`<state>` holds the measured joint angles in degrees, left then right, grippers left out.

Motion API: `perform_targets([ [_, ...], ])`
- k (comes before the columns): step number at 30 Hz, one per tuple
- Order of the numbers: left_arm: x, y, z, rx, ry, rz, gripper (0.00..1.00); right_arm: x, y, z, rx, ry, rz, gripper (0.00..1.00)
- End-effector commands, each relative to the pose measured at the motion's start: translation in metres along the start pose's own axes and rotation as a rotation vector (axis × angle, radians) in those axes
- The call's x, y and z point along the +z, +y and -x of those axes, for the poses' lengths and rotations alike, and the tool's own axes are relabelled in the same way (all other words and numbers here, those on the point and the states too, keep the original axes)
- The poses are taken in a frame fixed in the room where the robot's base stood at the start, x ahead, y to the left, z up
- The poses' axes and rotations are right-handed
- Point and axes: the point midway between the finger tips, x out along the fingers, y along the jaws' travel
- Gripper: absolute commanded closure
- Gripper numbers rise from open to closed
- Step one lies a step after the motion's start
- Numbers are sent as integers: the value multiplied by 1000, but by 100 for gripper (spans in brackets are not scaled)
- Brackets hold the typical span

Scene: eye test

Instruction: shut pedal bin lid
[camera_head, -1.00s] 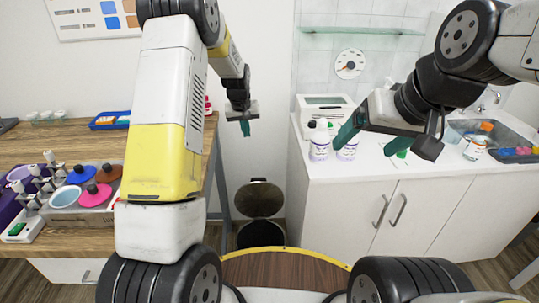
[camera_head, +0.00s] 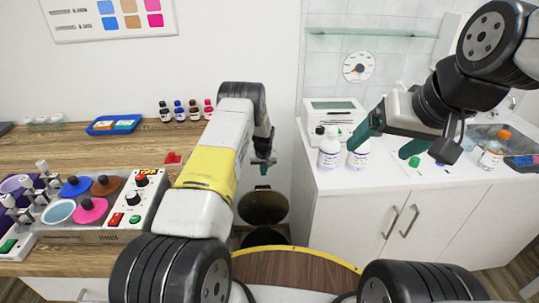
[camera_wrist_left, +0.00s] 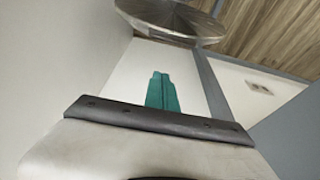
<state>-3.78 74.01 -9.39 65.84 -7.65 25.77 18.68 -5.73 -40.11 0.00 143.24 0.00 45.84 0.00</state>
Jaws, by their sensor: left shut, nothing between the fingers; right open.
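The pedal bin (camera_head: 265,238) stands on the floor in the gap between the wooden table and the white cabinet. Its round lid (camera_head: 263,207) is open, tilted up at the back with its dark inner side towards me. My left gripper (camera_head: 264,168) is shut and empty, pointing down just above the lid's upper edge in the head view; I cannot tell whether it touches. In the left wrist view its teal fingers (camera_wrist_left: 162,92) are together, with a round metal disc, apparently the lid (camera_wrist_left: 170,20), beyond them and apart. My right gripper (camera_head: 386,142) is open over the white counter.
The wooden table (camera_head: 60,150) on the left bears several bottles, a blue tray (camera_head: 114,124) and a control box (camera_head: 140,200). The white cabinet (camera_head: 380,215) on the right bears white bottles (camera_head: 328,152) close to my right gripper. A wall stands behind the bin.

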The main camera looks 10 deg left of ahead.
Motion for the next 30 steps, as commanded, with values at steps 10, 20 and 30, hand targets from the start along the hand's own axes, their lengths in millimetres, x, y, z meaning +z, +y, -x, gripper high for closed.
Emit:
perform_targets([
  [10,13,0,-23,-1,-1,-2,100,0,0,0,0,0,0,14],
  [20,36,-1,-16,-1,0,-1,100,0,0,0,0,0,0,14],
  [30,38,-1,-15,-1,0,0,100,0,0,0,0,0,0,14],
])
